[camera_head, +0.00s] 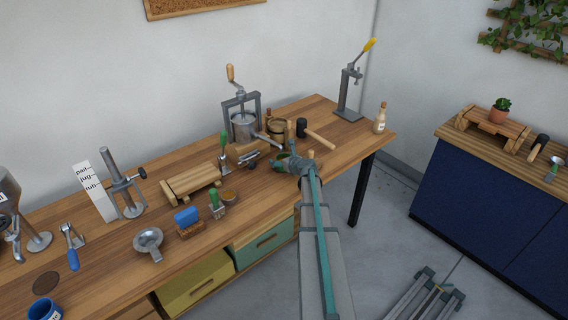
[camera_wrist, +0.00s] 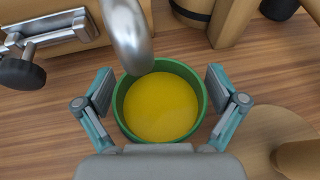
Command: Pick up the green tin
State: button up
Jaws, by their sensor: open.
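The green tin (camera_wrist: 203,96) is round and open at the top, with yellow-orange contents, seen from above in the wrist view. It stands upright on the wooden bench. My gripper (camera_wrist: 160,92) is open, with one finger on each side of the tin and a small gap visible at both sides. A metal spout (camera_wrist: 128,36) hangs over the tin's far left rim.
A crank press (camera_head: 242,122) stands behind the tin. A round wooden piece (camera_wrist: 262,140) is close to my right finger. A wooden block with a metal clamp (camera_wrist: 50,35) is at upper left. Other tools fill the bench's left.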

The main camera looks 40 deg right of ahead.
jog(key=c, duration=1.4)
jog(key=shift+o, duration=0.2)
